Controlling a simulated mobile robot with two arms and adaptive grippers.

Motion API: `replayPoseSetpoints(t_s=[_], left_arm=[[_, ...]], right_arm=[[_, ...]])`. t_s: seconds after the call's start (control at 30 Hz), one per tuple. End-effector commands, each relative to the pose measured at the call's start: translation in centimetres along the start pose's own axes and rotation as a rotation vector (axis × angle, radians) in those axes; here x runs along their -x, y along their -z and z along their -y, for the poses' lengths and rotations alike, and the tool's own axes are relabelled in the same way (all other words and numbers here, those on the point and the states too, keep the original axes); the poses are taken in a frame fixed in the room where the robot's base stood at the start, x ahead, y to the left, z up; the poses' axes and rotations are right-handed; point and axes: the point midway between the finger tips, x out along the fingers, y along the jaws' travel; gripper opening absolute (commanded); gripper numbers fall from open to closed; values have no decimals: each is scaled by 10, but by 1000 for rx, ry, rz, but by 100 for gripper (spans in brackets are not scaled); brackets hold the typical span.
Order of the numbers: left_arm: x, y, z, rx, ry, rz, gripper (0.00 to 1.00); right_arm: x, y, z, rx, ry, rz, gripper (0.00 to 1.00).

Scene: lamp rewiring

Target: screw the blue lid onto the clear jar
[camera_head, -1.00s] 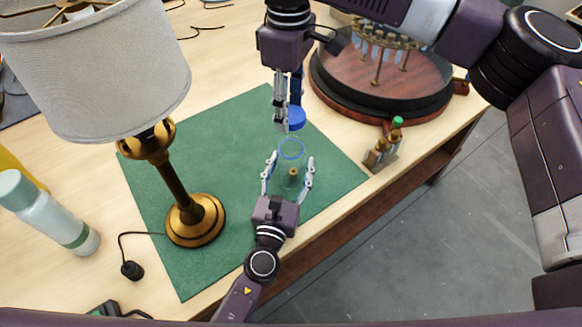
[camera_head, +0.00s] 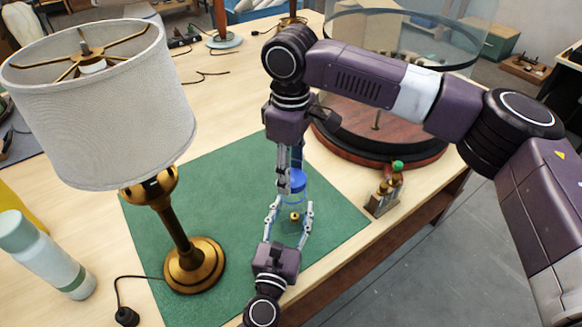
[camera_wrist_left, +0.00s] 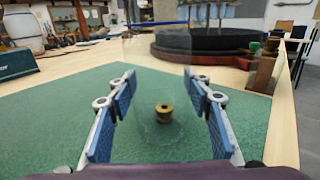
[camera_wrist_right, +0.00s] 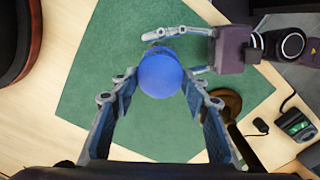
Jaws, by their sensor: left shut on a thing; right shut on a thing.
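The clear jar (camera_head: 297,205) stands on the green mat (camera_head: 228,190), with a small brass piece (camera_wrist_left: 164,112) visible inside it. My left gripper (camera_head: 290,207) is shut around the jar, one finger on each side. The jar is nearly invisible in the left wrist view. My right gripper (camera_head: 289,178) points down from above and is shut on the blue lid (camera_head: 298,180). The lid also shows between the fingertips in the right wrist view (camera_wrist_right: 160,75). It is at the jar's mouth; I cannot tell whether it touches the rim.
A brass table lamp (camera_head: 194,264) with a grey shade stands left on the mat. A round dark-wood base (camera_head: 400,148) with a glass cover and a small stand of bottles (camera_head: 384,190) are at right, near the table edge.

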Motion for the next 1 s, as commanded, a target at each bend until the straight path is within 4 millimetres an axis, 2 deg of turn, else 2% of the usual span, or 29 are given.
replayPoseSetpoints(t_s=[0.43,0.8,1.0], left_arm=[[0,0,0,-1,0,0,2],[0,0,0,-1,0,0,2],[0,0,0,-1,-1,0,2]], right_arm=[[0,0,0,0,0,0,35],[-17,0,0,2,1,0,35],[-17,0,0,1,0,0,35]])
